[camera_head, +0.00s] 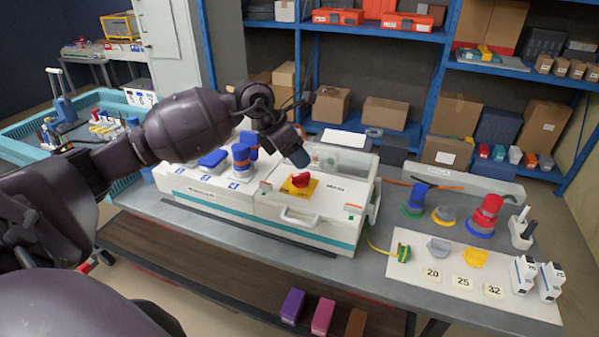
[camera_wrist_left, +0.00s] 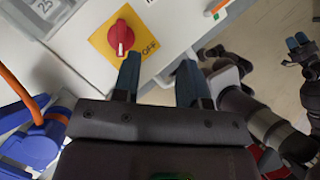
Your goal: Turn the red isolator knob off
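The red isolator knob (camera_head: 300,180) sits on a yellow plate (camera_head: 288,188) on top of the white box at mid-table. In the left wrist view the knob (camera_wrist_left: 121,37) has its grip pointing down in the picture, and the yellow plate (camera_wrist_left: 101,41) reads OFF to its lower right. My left gripper (camera_head: 298,158) is above and just behind the knob. In the left wrist view its blue fingers (camera_wrist_left: 158,78) are apart with nothing between them. The knob lies beyond the left finger, apart from it. My right gripper (camera_wrist_left: 298,42) shows small at the wrist view's right edge; its opening is unclear.
The white box has a front handle (camera_head: 302,219) and a raised clear lid (camera_head: 345,160) behind the knob. Blue sockets (camera_head: 241,160) stand to the left. On the right are loose plugs and a white mat (camera_head: 408,284) with number cards.

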